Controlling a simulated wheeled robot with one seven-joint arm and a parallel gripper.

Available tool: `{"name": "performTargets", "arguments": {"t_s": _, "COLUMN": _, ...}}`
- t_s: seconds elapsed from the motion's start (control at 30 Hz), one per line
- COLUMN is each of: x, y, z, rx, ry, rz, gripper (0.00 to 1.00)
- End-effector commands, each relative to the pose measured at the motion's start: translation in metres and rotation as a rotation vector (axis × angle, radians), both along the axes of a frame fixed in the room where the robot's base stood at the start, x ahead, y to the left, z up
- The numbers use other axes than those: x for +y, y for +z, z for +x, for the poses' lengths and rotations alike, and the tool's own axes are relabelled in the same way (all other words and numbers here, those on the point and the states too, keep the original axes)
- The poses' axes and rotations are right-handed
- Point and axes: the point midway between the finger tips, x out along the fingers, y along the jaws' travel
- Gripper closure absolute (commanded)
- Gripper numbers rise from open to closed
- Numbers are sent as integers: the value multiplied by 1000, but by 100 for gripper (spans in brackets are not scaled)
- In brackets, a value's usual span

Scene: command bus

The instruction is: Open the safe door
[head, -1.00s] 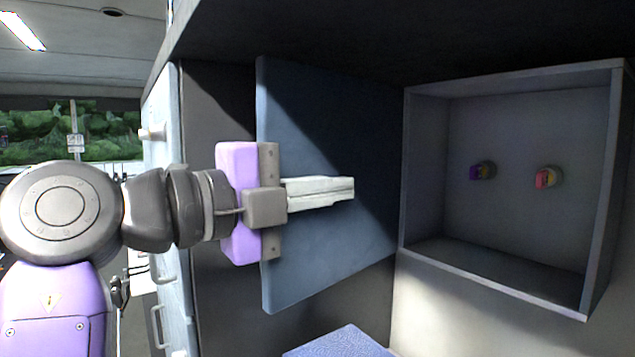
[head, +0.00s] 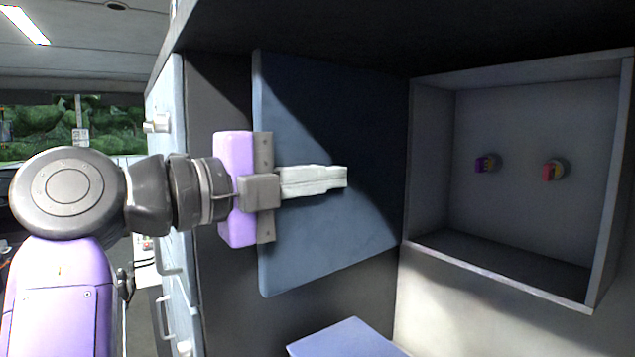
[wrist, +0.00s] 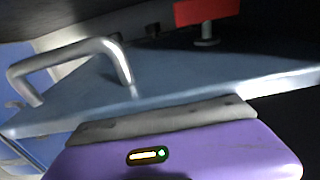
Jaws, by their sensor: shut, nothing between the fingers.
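The safe door (head: 330,235) is a blue-grey panel standing swung wide open to the left of the safe box (head: 520,277). The box's inside is open to view, with two small coloured knobs (head: 485,163) (head: 553,170) on its back wall. My gripper (head: 345,177) is shut and empty, its pale fingers lying across the door's inner face in the head view. I cannot tell whether they touch it. In the wrist view, the door (wrist: 200,75) lies beyond my purple gripper body, with a silver bar handle (wrist: 100,50) and a red piece (wrist: 205,12) on it.
Light cabinet doors with handles (head: 165,190) stand at the left, close to my arm. A blue flat surface (head: 345,338) lies below the door. A dark overhang (head: 400,30) runs above the safe.

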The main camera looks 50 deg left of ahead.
Motion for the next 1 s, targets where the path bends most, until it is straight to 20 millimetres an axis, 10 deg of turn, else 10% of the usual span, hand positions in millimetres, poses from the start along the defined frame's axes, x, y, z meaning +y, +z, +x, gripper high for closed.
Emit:
{"name": "performTargets", "arguments": {"t_s": 0.5, "x": -47, "y": 3, "z": 9, "rx": -4, "ry": -23, "rz": 11, "gripper": 100}}
{"name": "performTargets", "arguments": {"t_s": 1.0, "x": -51, "y": 3, "z": 9, "rx": -2, "ry": -20, "rz": 9, "gripper": 100}}
